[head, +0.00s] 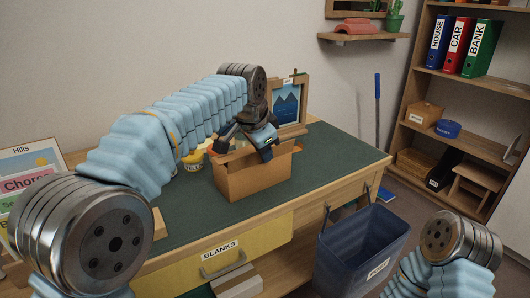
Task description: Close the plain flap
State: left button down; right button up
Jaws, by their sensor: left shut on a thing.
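An open cardboard box (250,182) stands on the green top of the desk. A bare brown flap (284,149) shows at its upper right, raised at about rim height, with no marking that I can make out. My left gripper (267,152) reaches over the box from the left and is shut at this flap's edge. The gripper and arm hide much of the box's opening and its other flaps. My right arm shows at the lower right, but its gripper is out of view.
A picture frame (290,103) stands behind the box and a yellow tub (193,160) to its left. The yellow BLANKS drawer (230,252) is below. A blue bin (362,245) stands right of the desk. The desk top right of the box is clear.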

pick_arm(q)
jog(key=shift+w+a+n+g+h, duration=0.25)
jog(key=shift+w+a+g+h, duration=0.1)
jog(key=shift+g+h, duration=0.5)
jog(key=shift+w+a+n+g+h, duration=0.3)
jog(key=shift+g+h, duration=0.25)
jog(key=shift+g, duration=0.5)
jog(key=c, duration=1.3)
grip_release()
jog(key=shift+c, duration=0.2)
